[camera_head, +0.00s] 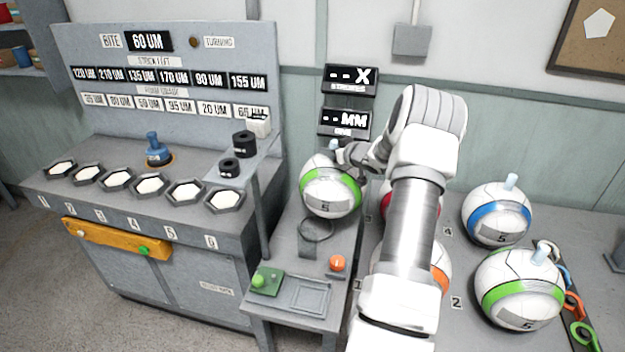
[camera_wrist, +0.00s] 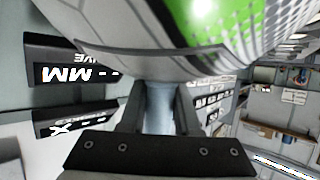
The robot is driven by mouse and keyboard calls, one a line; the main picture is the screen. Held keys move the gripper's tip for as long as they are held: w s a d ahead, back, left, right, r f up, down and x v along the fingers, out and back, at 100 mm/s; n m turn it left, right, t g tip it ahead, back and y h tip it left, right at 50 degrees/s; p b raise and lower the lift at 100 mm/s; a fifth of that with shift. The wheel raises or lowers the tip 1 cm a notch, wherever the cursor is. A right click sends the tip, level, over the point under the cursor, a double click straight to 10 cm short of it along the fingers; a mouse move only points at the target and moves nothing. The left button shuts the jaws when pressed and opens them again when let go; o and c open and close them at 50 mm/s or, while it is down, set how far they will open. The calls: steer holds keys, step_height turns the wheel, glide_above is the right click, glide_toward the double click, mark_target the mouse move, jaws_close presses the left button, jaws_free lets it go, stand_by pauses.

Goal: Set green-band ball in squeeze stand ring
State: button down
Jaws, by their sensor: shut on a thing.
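A white ball with a green band (camera_head: 331,191) hangs from my gripper (camera_head: 343,153), which is shut on the pale stem at its top. In the wrist view the ball (camera_wrist: 190,45) fills the top and the stem (camera_wrist: 158,108) stands between the two fingers. The squeeze stand's ring (camera_head: 316,230) is below the ball in the head view, on the narrow grey bench. The ball looks to be above and behind the ring; the exact gap cannot be told. A second green-band ball (camera_head: 519,288) sits on the right table.
A blue-band ball (camera_head: 497,215) is on the right table; red-band and orange-band balls are partly hidden behind my arm. Coloured loops (camera_head: 574,305) lie at the right. An orange button (camera_head: 337,263) and green button (camera_head: 263,280) are near the ring. A grey machine (camera_head: 150,200) stands left.

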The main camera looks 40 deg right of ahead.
mark_target(316, 162)
steer(key=a+f, duration=0.1)
steer(key=w+a+f, duration=0.1)
steer(key=a, duration=0.1)
steer(key=a+f, duration=0.1)
steer(key=a, duration=0.1)
steer(key=shift+w+a+f, duration=0.1)
steer(key=shift+w, duration=0.3)
steer(key=shift+f, duration=1.95)
steer(key=shift+f+b, duration=0.3)
steer(key=shift+b, duration=0.15)
steer(key=c, duration=0.6)
jaws_free()
